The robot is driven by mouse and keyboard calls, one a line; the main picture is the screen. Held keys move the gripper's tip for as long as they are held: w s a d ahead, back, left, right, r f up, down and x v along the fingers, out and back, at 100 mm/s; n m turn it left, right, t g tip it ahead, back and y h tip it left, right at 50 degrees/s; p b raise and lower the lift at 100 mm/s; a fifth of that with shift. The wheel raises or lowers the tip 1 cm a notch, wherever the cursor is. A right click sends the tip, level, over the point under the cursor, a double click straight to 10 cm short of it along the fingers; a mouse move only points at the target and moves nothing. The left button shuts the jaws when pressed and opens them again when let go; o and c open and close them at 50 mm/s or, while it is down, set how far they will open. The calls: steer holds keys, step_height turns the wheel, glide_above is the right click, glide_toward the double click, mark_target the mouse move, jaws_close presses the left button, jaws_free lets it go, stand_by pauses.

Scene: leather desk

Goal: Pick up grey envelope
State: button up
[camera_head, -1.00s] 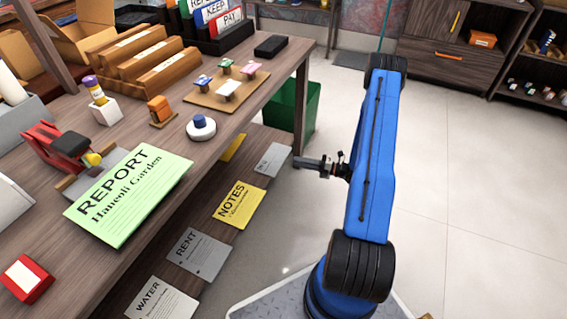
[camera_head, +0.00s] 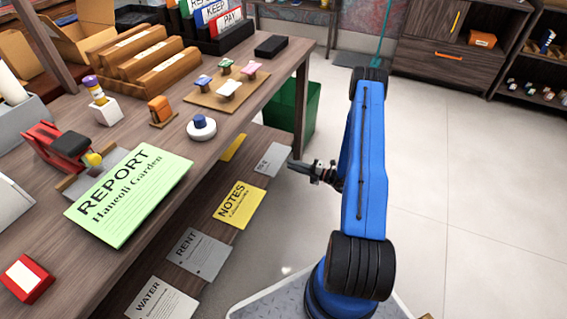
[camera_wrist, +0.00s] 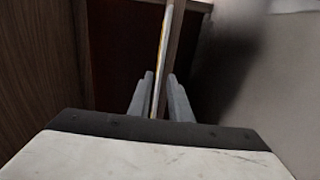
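A grey envelope (camera_head: 272,160) lies flat at the far end of the low shelf under the desk; its short label is hard to read. Another grey sheet marked RENT (camera_head: 200,253) lies nearer on the same shelf. My gripper (camera_head: 293,165) is at the right edge of the far grey envelope, level with the shelf. In the wrist view my gripper (camera_wrist: 161,98) has its two fingers apart, with a thin pale edge (camera_wrist: 159,85) running between them. I cannot tell whether that edge is the envelope, the shelf, or both, or whether the fingers touch it.
On the shelf also lie a yellow NOTES envelope (camera_head: 238,205) and a WATER sheet (camera_head: 160,302). The desk leg (camera_head: 301,105) and a green bin (camera_head: 312,108) stand just beyond my gripper. The desk top (camera_head: 130,255) overhangs the shelf. The floor on the right is clear.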

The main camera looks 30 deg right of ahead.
steer(key=shift+x, duration=1.85)
jaws_close()
steer(key=shift+r, duration=0.1)
step_height(320, 180, up, 2)
steer(key=shift+r, duration=0.2)
steer(key=s+d+r, duration=0.5)
steer(key=s+d, duration=0.3)
steer(key=s, duration=0.3)
steer(key=shift+d, duration=0.3)
